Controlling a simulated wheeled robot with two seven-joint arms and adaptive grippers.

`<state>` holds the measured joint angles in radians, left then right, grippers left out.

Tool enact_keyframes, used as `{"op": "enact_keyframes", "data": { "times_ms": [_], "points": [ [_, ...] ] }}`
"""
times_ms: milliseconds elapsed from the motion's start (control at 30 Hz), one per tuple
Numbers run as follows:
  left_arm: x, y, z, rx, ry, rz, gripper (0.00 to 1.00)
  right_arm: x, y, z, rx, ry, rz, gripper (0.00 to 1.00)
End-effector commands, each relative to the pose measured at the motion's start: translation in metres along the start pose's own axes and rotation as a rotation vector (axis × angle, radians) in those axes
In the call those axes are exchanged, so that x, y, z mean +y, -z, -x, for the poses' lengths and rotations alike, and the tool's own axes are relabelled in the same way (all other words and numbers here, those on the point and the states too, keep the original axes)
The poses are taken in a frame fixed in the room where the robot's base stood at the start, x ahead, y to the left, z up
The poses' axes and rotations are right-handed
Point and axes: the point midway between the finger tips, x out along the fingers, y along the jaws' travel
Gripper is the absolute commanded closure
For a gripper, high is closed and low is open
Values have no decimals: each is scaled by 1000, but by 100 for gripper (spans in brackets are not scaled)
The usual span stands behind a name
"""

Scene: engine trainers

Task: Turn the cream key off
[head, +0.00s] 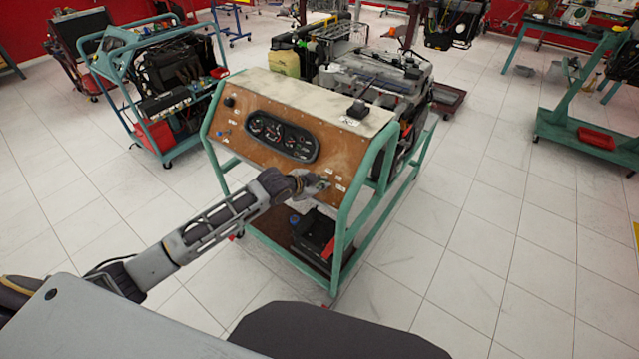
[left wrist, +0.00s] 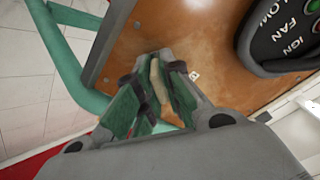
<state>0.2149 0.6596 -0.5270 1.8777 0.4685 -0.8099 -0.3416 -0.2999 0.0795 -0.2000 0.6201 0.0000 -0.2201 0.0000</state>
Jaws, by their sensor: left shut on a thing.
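The cream key (left wrist: 156,79) shows in the left wrist view as a pale tan piece between my finger pads, in front of the brown panel (left wrist: 190,30). My left gripper (left wrist: 161,92) is shut on it, with green pads on both sides. The fingers hide much of the key, so its turn angle cannot be read. In the head view my left gripper (head: 318,184) is at the lower right part of the brown panel (head: 240,145) of the engine trainer. The key itself cannot be made out there. My right gripper is not in view.
A gauge cluster (head: 283,137) sits on the panel, left of and above my gripper; it also shows in the wrist view (left wrist: 285,40). The trainer's green frame (head: 352,222) borders the panel. A black box (head: 314,234) sits below.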

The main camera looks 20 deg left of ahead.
Motion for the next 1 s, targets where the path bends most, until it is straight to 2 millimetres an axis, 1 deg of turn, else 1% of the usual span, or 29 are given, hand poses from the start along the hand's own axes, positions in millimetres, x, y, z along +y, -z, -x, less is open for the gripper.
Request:
{"op": "enact_keyframes", "data": {
  "times_ms": [33,367,1000],
  "points": [
    [1,1,1,-1,-2,17,100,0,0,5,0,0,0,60],
    [0,2,2,-2,9,158,100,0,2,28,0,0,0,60],
    [0,2,1,-2,37,503,100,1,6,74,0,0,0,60]
  ]
}}
